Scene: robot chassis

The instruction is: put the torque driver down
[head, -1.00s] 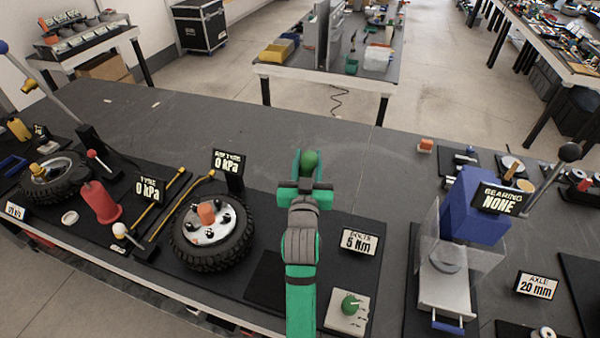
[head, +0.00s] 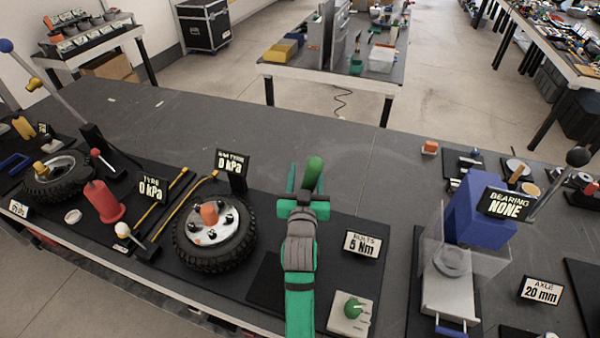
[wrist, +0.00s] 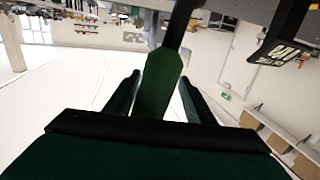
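The torque driver shows its green handle (head: 314,172) at the end of my arm in the head view. In the wrist view the handle (wrist: 160,84) sits between the two fingers, with a dark shaft (wrist: 182,28) running up from it. My gripper (head: 304,186) appears shut on the handle, above the bench's dark mat; the fingertips (wrist: 159,76) lie against its sides. The driver's tip is out of sight. The "BOLTS 5 Nm" sign (head: 362,244) stands to the right of my arm, behind a pale block with a green knob (head: 351,308).
A wheel (head: 214,234) with an orange piece at its hub lies left of my arm. A small "0 kPa" sign (head: 231,163) stands behind it. The blue bearing press (head: 477,208) with clear guards stands to the right. The bench top (head: 270,135) beyond my gripper is clear.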

